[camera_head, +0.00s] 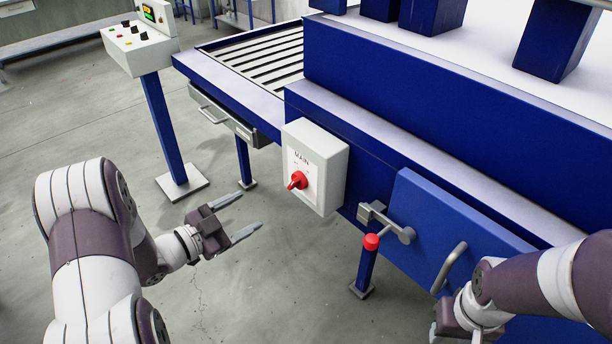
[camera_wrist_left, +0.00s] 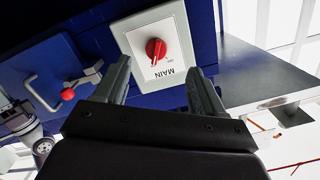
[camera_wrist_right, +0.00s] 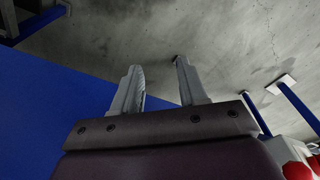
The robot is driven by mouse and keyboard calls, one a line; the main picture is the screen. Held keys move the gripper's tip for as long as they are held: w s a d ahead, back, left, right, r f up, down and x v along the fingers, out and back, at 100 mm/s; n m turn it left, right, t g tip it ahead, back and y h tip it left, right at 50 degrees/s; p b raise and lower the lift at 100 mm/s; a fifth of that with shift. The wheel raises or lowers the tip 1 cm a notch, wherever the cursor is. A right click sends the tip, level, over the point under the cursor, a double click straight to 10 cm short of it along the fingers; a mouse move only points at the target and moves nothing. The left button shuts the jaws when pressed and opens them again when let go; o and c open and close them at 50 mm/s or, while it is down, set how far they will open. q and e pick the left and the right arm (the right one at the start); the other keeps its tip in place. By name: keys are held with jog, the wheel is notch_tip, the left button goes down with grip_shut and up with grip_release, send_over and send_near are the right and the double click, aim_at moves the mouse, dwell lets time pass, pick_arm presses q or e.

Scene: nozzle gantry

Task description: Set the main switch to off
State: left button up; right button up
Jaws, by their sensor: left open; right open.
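The main switch is a red rotary knob (camera_head: 298,180) on a light grey box (camera_head: 328,150) labelled MAIN, fixed to the blue machine's front. In the left wrist view the red knob (camera_wrist_left: 156,48) shows between the fingertips, some way ahead. My left gripper (camera_head: 241,214) is open and empty, to the left of the box and lower in the head view, apart from it. My right gripper (camera_wrist_right: 158,75) is open and empty, low by the blue door; in the head view its fingers are mostly hidden. The small marks around the knob are too small to read.
A blue door (camera_head: 440,230) with a grey handle (camera_head: 449,268) and a red-tipped latch lever (camera_head: 371,242) is right of the box. A drawer (camera_head: 222,115) sits under the roller table. A control pedestal (camera_head: 140,47) stands at back left. The floor before the switch is clear.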

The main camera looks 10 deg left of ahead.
aim_at(292, 184)
pick_arm(q)
jog(key=shift+m+h, duration=0.4)
jog(key=shift+h, duration=0.1)
jog(key=w+d, duration=0.2)
jog(key=d, duration=0.1)
jog(key=w+d+r+p, duration=0.1)
jog(key=w+d, duration=0.1)
jog(key=w, duration=0.1)
jog(key=w+d+r, duration=0.1)
jog(key=w+d, duration=0.2)
jog(key=shift+w+d+r+p, duration=0.15)
jog(key=shift+d+p, duration=0.2)
jog(key=shift+w, duration=0.25)
jog(key=c, duration=1.1)
pick_arm(e)
jog(key=shift+s+d+r, duration=0.1)
jog(key=shift+s+r, duration=0.1)
jog(key=shift+r, duration=0.3)
jog(key=shift+s+d+r, duration=0.1)
jog(key=shift+s+r, duration=0.1)
jog(key=shift+r, duration=0.25)
